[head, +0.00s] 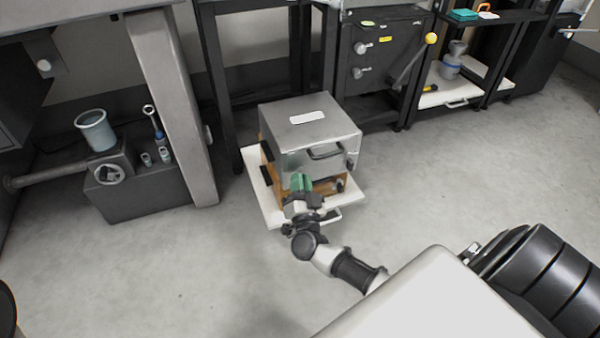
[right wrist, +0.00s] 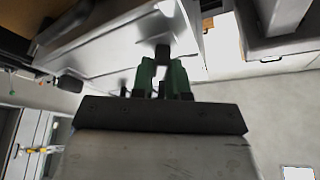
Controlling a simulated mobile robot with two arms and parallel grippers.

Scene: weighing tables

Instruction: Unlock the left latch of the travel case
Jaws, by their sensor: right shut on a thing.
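The travel case (head: 309,125) is a silver box with a wooden-coloured lower part and a handle (head: 325,151) on its front. It stands on a white pull-out board (head: 262,198). My right gripper (head: 301,182), with green fingers, is at the left part of the case's front. In the right wrist view the fingers (right wrist: 162,72) are shut on a small dark block, the left latch (right wrist: 162,51), against the case's metal face (right wrist: 120,50). The fingers hide the latch in the head view. A dark fitting (head: 349,164) shows at the front right. My left gripper is not in view.
A grey block (head: 135,190) with a cup (head: 95,130) and small bottles stands left, beside a slanted grey post (head: 175,110). A dark cabinet (head: 385,60) with knobs and a yellow-tipped lever is behind right. The floor in front is clear.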

